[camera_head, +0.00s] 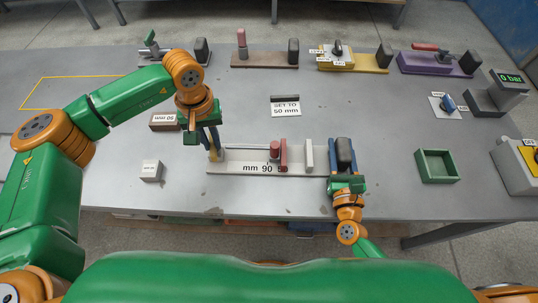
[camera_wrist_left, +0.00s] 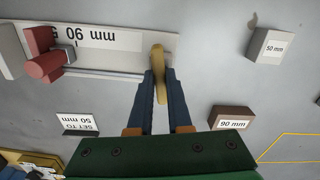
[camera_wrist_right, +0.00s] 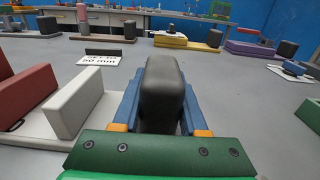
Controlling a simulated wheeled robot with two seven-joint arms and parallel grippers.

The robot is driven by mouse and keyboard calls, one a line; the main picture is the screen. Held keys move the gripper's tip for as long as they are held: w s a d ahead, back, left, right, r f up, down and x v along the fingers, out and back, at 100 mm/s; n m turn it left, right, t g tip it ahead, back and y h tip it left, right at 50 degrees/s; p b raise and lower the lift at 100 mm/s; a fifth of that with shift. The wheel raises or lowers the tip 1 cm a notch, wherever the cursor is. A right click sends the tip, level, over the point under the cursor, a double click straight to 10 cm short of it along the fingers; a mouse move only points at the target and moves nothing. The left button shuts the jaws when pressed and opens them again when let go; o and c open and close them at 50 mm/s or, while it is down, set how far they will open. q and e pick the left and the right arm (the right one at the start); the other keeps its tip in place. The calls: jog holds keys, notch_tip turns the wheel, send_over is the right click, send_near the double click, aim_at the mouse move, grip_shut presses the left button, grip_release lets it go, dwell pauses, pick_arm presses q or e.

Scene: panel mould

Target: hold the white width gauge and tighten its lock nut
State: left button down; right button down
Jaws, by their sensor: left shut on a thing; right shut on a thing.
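The white width gauge (camera_head: 240,160) lies on the table in front of me, with a "mm 90 5" label, a red block (camera_head: 283,154) with a round knob and a white upright jaw (camera_head: 307,154). A black grip (camera_wrist_right: 165,88) stands at its right end; my right gripper (camera_head: 343,163) is shut on it, fingers on both sides. A yellow-tan piece, apparently the lock nut (camera_wrist_left: 158,62), sits at the gauge's left end. My left gripper (camera_head: 214,150) reaches down there from above and is shut on this piece. The fingers partly hide it.
A "SET TO 50 mm" sign (camera_head: 285,107) stands behind the gauge. A grey 50 mm block (camera_head: 151,171) and a brown 90 mm block (camera_head: 163,122) are at left. A green tray (camera_head: 437,166) is at right. Several other fixtures line the back edge.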

pick_arm(q)
jog(key=shift+m, duration=0.4)
jog(key=c, duration=0.8)
grip_release()
jog(key=shift+c, duration=0.2)
notch_tip(320, 180, up, 12)
pick_arm(e)
jog(key=shift+c, duration=1.8)
grip_release()
